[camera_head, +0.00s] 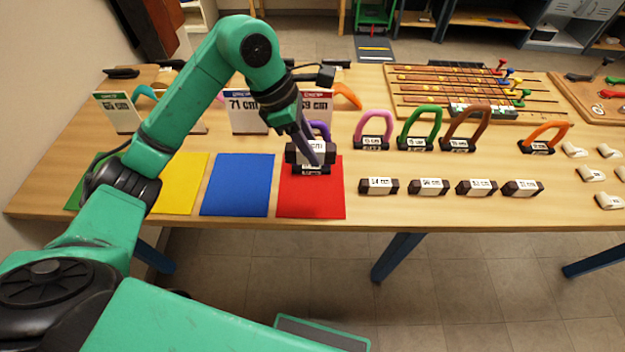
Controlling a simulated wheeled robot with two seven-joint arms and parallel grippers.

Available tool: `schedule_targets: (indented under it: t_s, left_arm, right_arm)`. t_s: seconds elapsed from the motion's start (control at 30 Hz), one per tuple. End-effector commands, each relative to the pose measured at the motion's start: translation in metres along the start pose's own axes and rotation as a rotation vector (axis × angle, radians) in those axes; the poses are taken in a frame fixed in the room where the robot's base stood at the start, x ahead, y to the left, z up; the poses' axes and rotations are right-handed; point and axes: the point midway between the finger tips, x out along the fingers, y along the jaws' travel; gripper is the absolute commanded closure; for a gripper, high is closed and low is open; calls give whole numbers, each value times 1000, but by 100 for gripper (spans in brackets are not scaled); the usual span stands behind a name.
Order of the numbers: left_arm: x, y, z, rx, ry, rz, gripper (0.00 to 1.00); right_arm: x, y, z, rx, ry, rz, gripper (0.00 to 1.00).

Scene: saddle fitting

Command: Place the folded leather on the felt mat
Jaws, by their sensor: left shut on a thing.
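The purple folded leather (322,129) is an arched strip in a dark labelled base. It is at the red felt mat (312,203), partly hidden by my left gripper (317,152). My left gripper is shut on it from above, over the back part of the mat. I cannot tell whether the base touches the mat. Blue (237,188) and yellow (183,186) felt mats lie to the left, and a green mat (80,190) shows partly behind my arm. My right gripper is not in view.
Pink (373,124), green (420,124), brown (467,123) and orange (546,131) arches stand to the right. Several dark labelled blocks (429,187) lie in front of them. Number cards (247,112) stand behind the mats. A wooden rack (460,92) is at the back.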

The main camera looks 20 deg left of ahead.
Motion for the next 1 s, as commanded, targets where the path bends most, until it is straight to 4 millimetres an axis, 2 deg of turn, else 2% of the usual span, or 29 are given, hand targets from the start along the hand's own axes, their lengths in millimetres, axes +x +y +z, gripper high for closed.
schedule_targets:
  t_s: [0.13,0.3,0.6,0.7,0.97,1.0]
  left_arm:
    - [44,-2,-19,-4,2,-9,100]
    - [91,-2,-38,-2,1,-6,100]
    - [138,-1,-57,-1,-1,-5,100]
    - [145,0,-60,3,0,0,100]
    - [149,0,-62,3,0,1,100]
    - [147,0,-61,3,1,0,49]
  right_arm:
    - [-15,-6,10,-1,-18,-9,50]
    - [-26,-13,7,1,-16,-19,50]
    - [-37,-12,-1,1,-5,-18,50]
    - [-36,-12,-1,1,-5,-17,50]
    - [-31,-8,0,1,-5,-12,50]
    - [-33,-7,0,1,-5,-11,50]
